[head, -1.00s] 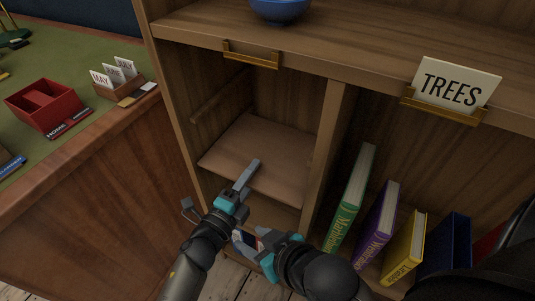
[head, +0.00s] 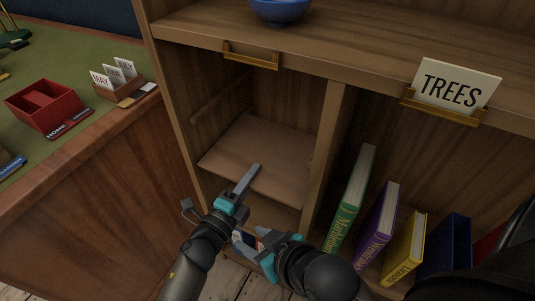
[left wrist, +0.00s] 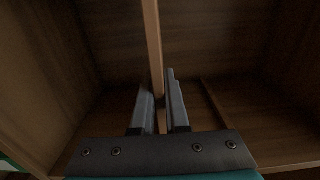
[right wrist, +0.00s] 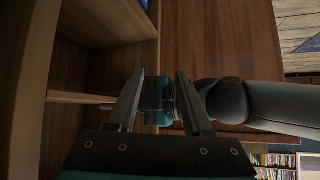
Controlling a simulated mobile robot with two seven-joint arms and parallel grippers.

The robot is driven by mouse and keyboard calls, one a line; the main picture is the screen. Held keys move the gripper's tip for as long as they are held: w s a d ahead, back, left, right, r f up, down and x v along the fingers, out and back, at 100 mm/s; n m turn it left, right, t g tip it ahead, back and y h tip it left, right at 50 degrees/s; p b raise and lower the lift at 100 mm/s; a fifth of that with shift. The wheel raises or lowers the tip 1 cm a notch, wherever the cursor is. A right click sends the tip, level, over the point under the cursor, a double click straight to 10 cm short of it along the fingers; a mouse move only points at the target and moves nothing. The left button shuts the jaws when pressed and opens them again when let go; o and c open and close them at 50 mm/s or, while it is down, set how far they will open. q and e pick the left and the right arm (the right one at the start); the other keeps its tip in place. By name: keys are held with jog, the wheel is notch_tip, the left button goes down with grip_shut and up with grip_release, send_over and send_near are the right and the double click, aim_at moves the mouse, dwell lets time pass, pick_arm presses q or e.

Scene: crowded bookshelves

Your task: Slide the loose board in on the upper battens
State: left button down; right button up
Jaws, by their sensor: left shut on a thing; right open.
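The loose board (head: 280,140) is a pale brown panel lying roughly level inside the left cubby. In the left wrist view the board (left wrist: 153,45) shows edge-on between the fingers. My left gripper (head: 251,174) is shut on its front edge. A batten (head: 220,101) runs along the cubby's left wall, and the board's left edge sits lower than it. The matching batten on the right wall is hidden in the head view. My right gripper (head: 246,242) is open and empty, low in front of the cubby; its fingers also show in the right wrist view (right wrist: 160,85).
The cubby's divider (head: 329,150) stands close to the board's right side. Several books, including a green one (head: 351,200), lean in the right bay. A blue bowl (head: 280,10) and a TREES card (head: 452,86) are above. A green-topped desk (head: 60,75) adjoins the left.

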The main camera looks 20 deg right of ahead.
pick_arm(q)
jog(key=shift+r+p, duration=0.3)
jog(key=shift+r, duration=0.1)
jog(key=p+v, duration=0.5)
jog(key=v, duration=2.2)
jog(key=shift+f, duration=0.25)
dwell(0.6)
jog(key=shift+r, duration=0.1)
